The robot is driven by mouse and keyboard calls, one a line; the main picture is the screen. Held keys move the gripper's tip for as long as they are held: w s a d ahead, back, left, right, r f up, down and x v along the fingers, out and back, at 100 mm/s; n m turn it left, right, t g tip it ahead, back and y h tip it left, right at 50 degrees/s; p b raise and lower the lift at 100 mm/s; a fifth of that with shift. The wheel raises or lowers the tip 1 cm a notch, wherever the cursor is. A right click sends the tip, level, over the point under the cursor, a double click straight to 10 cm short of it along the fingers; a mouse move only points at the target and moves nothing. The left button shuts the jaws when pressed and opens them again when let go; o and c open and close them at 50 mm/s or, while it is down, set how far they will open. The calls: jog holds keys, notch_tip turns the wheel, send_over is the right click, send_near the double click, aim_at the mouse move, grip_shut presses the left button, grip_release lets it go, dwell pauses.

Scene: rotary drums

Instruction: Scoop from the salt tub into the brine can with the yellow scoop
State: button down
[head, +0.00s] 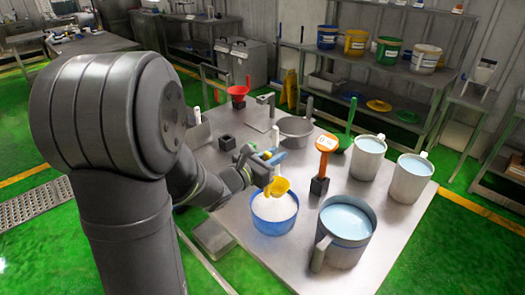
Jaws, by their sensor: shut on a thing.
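The yellow scoop (278,187) is held by my gripper (264,166); its handle is mostly hidden between the jaws. The scoop's bowl hangs tilted over the back part of the blue salt tub (273,229), near the rim. White salt (275,207) fills the tub to near its top. Whether the bowl touches the salt or holds any, I cannot tell. Right of the tub stands a large grey can (340,252) with a side handle and pale blue liquid. Two whitish cans, (366,162) and (408,184), also hold bluish liquid. Which one is the brine can is not clear.
The metal table (393,222) is bare at the front right.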

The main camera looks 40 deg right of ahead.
jog(key=d+f+y, duration=0.1)
jog(key=d+f, duration=0.1)
jog(key=f, duration=0.1)
jog(key=d+f+y, duration=0.2)
jog(key=f, duration=0.1)
jog(key=d+f+y, duration=0.1)
jog(key=d+f, duration=0.1)
jog(key=f, duration=0.2)
jog(key=shift+y, duration=0.4)
jog(key=shift+d+f, duration=0.1)
jog(key=shift+d, duration=0.95)
jog(key=a+h, duration=0.1)
jog(key=a, duration=0.1)
jog(key=a+r+h, duration=0.1)
jog(key=a+h, duration=0.1)
jog(key=a, duration=0.1)
jog(key=a+h, duration=0.1)
jog(key=a, duration=0.1)
jog(key=shift+w+a+r+h, duration=0.1)
jog(key=shift+a+r+h, duration=0.05)
jog(key=shift+r+h, duration=0.2)
notch_tip(320, 180, up, 9)
jog(key=a, duration=0.1)
